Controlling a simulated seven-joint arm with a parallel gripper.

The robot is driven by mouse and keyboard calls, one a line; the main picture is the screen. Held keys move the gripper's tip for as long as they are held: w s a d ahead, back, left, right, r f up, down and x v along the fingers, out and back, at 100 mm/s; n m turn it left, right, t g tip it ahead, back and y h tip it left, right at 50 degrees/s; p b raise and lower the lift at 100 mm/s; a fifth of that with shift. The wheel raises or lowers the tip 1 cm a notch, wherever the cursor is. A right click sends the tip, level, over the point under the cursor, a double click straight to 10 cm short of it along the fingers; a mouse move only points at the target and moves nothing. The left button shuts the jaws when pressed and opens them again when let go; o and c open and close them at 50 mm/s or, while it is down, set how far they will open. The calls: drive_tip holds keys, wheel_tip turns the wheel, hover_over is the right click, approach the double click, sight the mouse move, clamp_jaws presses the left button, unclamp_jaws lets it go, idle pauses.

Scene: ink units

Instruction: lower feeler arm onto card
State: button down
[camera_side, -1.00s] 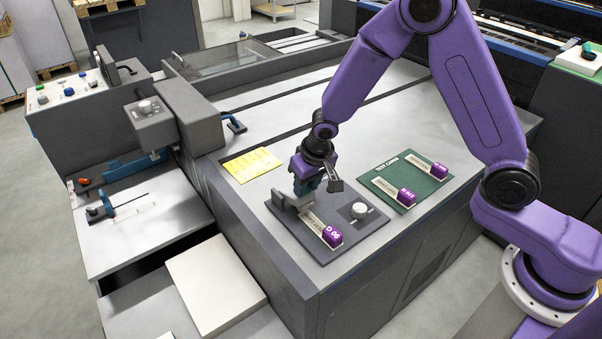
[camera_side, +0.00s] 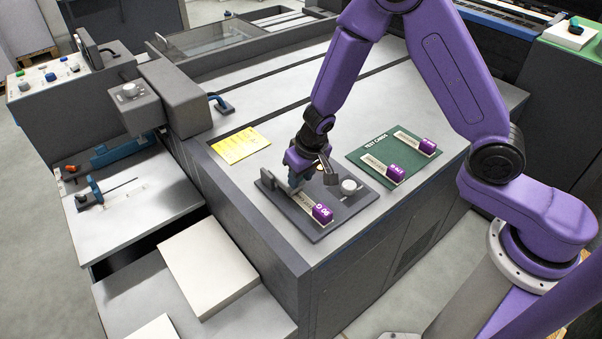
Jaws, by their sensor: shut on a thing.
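A dark gauge plate (camera_side: 330,224) lies on the grey machine top. A pale card with a purple end block (camera_side: 322,213) lies on it, with the block towards the front edge. My gripper (camera_side: 298,184) points down at the plate's back left and is shut on the feeler arm, a small grey part (camera_side: 274,183) beside the card's far end. The gripper hides much of the feeler arm and the card's far end. I cannot tell whether the feeler arm touches the card. A round light knob (camera_side: 348,187) stands on the plate's right side.
A green test-card board (camera_side: 408,176) with two more purple-ended cards lies to the right, behind the plate. A yellow note (camera_side: 240,145) lies to the left. A control box with a knob (camera_side: 129,92) overhangs further left. The machine top behind is clear.

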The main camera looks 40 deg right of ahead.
drive_tip(key=shift+s+a+f, duration=0.1)
drive_tip(key=shift+s+f, duration=0.2)
drive_tip(key=shift+s, duration=0.1)
drive_tip(key=c, duration=0.8)
unclamp_jaws()
drive_tip(key=shift+o, duration=0.2)
drive_tip(key=shift+w, duration=0.15)
drive_tip(key=shift+r, duration=0.25)
drive_tip(key=shift+r, duration=0.45)
drive_tip(key=v, duration=1.6)
